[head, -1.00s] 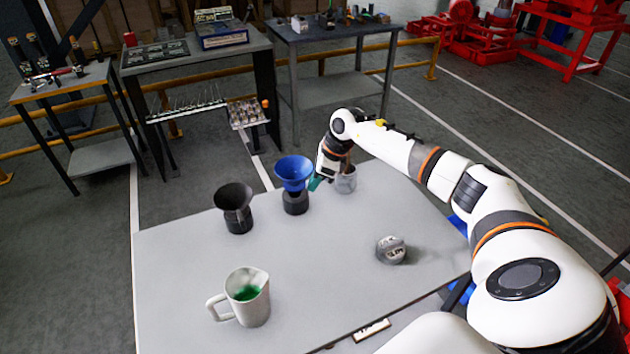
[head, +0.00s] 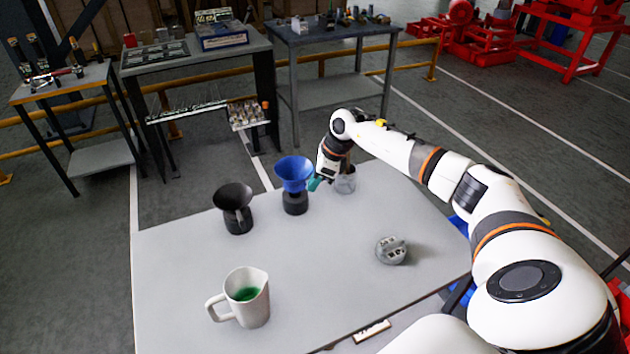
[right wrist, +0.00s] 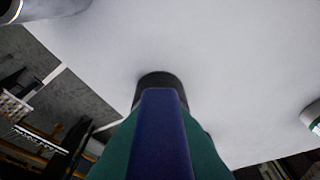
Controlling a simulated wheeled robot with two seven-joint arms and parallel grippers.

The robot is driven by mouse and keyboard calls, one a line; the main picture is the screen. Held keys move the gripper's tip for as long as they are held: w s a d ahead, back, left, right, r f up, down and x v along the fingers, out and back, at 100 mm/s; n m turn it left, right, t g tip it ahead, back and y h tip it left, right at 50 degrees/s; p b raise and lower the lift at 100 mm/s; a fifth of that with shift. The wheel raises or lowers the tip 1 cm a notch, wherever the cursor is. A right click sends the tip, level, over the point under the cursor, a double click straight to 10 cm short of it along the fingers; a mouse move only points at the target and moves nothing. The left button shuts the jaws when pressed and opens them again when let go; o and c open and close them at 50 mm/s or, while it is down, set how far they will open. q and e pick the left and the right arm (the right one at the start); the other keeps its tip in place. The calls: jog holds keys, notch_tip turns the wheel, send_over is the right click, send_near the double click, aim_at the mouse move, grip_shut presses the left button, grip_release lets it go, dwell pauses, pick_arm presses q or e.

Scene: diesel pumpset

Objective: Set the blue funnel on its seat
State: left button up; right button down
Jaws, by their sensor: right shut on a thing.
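The blue funnel (head: 294,172) is upright, wide mouth up, over a short black cylindrical seat (head: 295,204) at the table's far side. In the head view its narrow end meets the top of the seat; I cannot tell whether it rests there or is just above. My right gripper (head: 315,184) is at the funnel's right side, shut on it. In the right wrist view the blue funnel (right wrist: 160,135) shows as a blue strip between green fingers, with the dark seat (right wrist: 160,80) behind it. My left gripper is not in view.
A black funnel (head: 233,196) on a dark base stands left of the seat. A clear cup (head: 345,180) is close behind my right gripper. A white jug (head: 254,305) with green liquid and a round grey part (head: 391,250) stand nearer. The table's middle (head: 300,255) is clear.

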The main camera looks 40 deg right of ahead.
jog(key=shift+f+b, duration=1.15)
jog(key=shift+f, duration=0.25)
jog(key=shift+s+f, duration=0.1)
jog(key=shift+f, duration=0.05)
jog(key=c, duration=1.4)
grip_release()
jog(key=shift+f, duration=0.1)
jog(key=o, duration=0.4)
jog(key=shift+r, duration=0.3)
